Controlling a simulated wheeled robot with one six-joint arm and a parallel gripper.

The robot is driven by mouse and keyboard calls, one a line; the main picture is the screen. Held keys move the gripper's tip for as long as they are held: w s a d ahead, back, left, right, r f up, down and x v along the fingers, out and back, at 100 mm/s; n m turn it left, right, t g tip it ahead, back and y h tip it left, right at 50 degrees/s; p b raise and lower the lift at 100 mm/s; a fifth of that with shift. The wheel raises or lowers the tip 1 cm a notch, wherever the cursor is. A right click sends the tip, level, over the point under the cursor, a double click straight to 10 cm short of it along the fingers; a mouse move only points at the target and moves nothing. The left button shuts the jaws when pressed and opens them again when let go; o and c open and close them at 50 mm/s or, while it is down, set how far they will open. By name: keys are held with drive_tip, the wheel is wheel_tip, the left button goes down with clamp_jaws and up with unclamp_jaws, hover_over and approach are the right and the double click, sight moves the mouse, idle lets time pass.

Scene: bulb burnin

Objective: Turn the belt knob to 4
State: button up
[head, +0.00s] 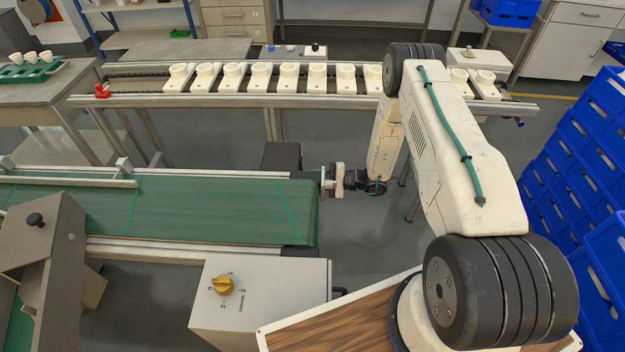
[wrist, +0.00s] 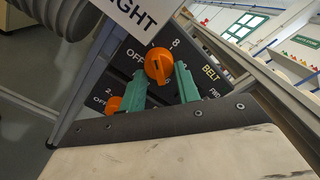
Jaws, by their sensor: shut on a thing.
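In the wrist view an orange knob (wrist: 158,62) sits on a dark panel (wrist: 188,56) marked "OFF", "8" and "BELT". The green fingers of my gripper (wrist: 160,74) are at either side of this knob, shut on it. The exact setting of the knob's dark slot is not clear. A second orange knob (wrist: 113,104), partly hidden by the left finger, sits lower left by "2" and "OFF". In the head view my gripper (head: 328,181) is at the right end of the green conveyor belt (head: 210,212); the gripped knob's face is not readable there.
A grey box (head: 250,310) with a yellow knob (head: 222,285) marked 0 to 3 stands in front of the belt. Behind, a rail conveyor (head: 300,101) carries several cream holders. Blue crates (head: 575,190) are stacked at right. A white sign (wrist: 143,15) hangs above the orange knob.

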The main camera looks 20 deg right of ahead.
drive_tip(key=shift+n, duration=0.5)
drive_tip(key=o, duration=1)
drive_tip(key=shift+c, duration=0.2)
drive_tip(key=v, duration=0.8)
